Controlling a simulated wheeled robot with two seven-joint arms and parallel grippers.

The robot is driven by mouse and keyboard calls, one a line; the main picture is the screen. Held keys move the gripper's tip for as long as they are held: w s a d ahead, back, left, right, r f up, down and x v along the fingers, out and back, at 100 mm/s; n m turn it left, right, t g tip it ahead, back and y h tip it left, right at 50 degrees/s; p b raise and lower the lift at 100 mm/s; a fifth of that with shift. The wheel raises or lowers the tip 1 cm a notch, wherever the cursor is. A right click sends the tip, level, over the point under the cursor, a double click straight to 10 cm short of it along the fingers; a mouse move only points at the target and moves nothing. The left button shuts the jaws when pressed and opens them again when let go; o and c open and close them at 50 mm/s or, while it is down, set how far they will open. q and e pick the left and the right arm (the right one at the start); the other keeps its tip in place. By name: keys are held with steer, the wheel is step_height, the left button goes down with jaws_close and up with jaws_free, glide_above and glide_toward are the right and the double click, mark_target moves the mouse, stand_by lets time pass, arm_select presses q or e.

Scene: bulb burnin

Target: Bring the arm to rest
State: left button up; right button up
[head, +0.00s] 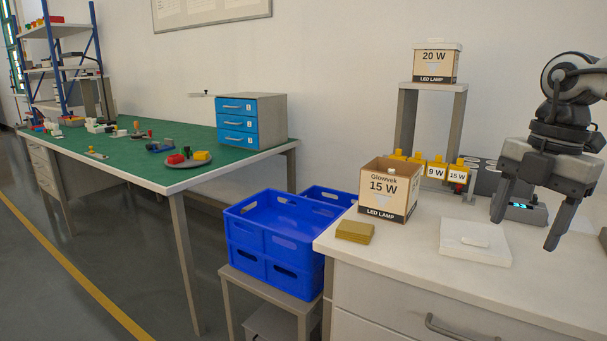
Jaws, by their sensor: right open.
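My right gripper (527,219) hangs at the right of the head view with its two dark fingers pointing down and spread apart. Nothing shows between them. It is above the right part of the white counter (400,250), in front of a grey device with a small lit display (520,209). My right arm comes in from the upper right edge. My left gripper is not in the head view. An open carton marked 15 W (388,192) stands on the counter, left of the gripper. A white flat block (474,250) lies between the carton and the gripper.
Yellow holders marked 9 W and 15 W (437,171) stand behind the carton. A 20 W box (435,64) sits on a grey stand (459,110). Blue crates (275,235) and a green-topped bench (120,165) are left.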

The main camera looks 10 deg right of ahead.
steer(key=s+a+f+m+t+y+p, duration=0.1)
steer(key=a+f+m+t+y+p, duration=0.2)
steer(key=f+t, duration=0.5)
steer(key=s+a+f+m+t+y+p, duration=0.15)
steer(key=f+m+t+y, duration=0.3)
steer(key=f, duration=0.75)
arm_select(q)
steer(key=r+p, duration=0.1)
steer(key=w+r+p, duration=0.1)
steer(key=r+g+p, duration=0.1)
steer(key=p, duration=0.1)
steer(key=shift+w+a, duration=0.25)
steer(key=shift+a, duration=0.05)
arm_select(e)
steer(key=s+a+f+m+h, duration=0.1)
steer(key=s+a+f+m, duration=0.2)
steer(key=a, duration=0.3)
steer(key=s+a+f+m+g+h, duration=0.1)
steer(key=s+a+f+m+h, duration=0.1)
steer(key=a+m, duration=0.3)
steer(key=s+a+f+m+g+h, duration=0.1)
steer(key=s+a+f+m+h, duration=0.1)
steer(key=a, duration=0.5)
steer(key=shift+s+a+f+m, duration=0.25)
steer(key=shift+s+f+m, duration=0.6)
steer(key=shift+s+m, duration=0.25)
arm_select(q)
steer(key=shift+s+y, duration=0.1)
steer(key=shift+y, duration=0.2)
